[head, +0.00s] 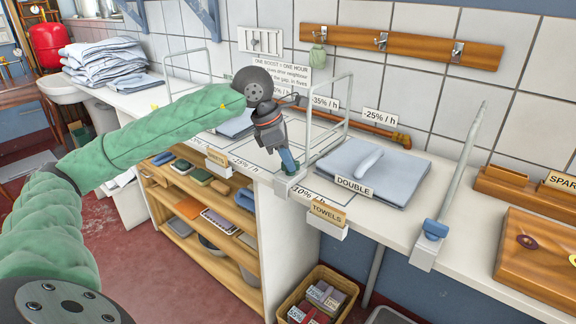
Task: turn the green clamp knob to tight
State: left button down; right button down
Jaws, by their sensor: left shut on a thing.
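My left arm reaches in from the left in a green sleeve. Its gripper (287,156) points down at the counter's front edge and is shut on the green clamp knob (288,169). The knob is mostly hidden by the fingers, and its turn position cannot be told. It sits on top of a white clamp block (290,187) at the counter edge, at the foot of an upright metal frame. My right gripper is not in view.
A second clamp with a blue knob (435,229) holds a slanted post on the right. Folded grey linen (398,170) lies between the clamps, behind the "TOWELS" sign (328,212). A metal hoop (350,98) stands close to my gripper. Shelves (205,225) are below.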

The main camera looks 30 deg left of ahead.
pick_arm(q)
jog(key=m, duration=0.2)
jog(key=m+g+b, duration=0.1)
jog(key=m, duration=0.1)
jog(key=m+g+h, duration=0.1)
jog(key=m, duration=0.1)
jog(key=shift+w+b, duration=0.25)
jog(key=shift+b, duration=0.1)
jog(key=shift+m+g, duration=0.5)
jog(key=shift+m, duration=0.5)
jog(key=shift+a, duration=0.1)
jog(key=c, duration=1.5)
grip_release()
jog(key=shift+o, duration=0.2)
jog(key=v, duration=0.8)
jog(key=shift+w+f, duration=0.1)
